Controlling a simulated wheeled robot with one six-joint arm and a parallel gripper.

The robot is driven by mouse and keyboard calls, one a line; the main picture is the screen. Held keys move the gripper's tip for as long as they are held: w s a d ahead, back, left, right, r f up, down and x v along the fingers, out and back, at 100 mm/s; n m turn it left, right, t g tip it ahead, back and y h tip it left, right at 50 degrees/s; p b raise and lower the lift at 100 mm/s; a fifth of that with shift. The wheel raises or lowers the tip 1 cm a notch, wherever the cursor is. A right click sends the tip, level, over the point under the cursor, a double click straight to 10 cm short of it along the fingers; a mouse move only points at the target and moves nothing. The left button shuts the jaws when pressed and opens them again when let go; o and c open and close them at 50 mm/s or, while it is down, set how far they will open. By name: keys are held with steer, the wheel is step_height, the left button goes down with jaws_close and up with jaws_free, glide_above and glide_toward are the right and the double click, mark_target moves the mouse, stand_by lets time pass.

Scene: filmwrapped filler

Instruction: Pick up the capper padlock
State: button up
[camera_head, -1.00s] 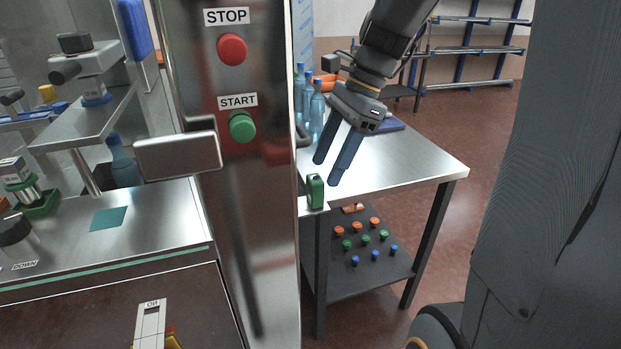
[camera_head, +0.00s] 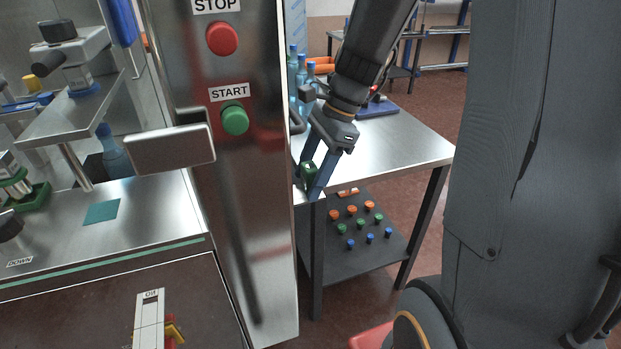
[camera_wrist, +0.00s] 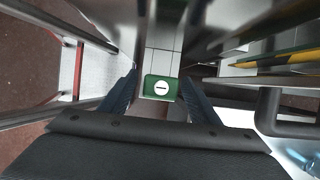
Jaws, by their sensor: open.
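The capper padlock (camera_head: 309,172) is a small green block at the near left corner of the metal table, beside the steel panel. My gripper (camera_head: 311,180) is open and has its two blue fingers around the padlock, partly hiding it. In the wrist view the padlock (camera_wrist: 160,88) shows as a green block with a white round mark. It lies between the two fingertips there, with the fingers (camera_wrist: 159,95) on either side. I cannot tell whether either finger touches it.
The steel panel (camera_head: 260,200) with red and green buttons stands close on the left. Blue bottles (camera_head: 303,85) stand behind my gripper on the table (camera_head: 410,150). Coloured caps lie on the lower shelf (camera_head: 350,262). The table's right part is clear.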

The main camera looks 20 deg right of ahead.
steer(key=c, duration=1.3)
steer(key=shift+r, duration=0.1)
steer(key=shift+c, duration=0.2)
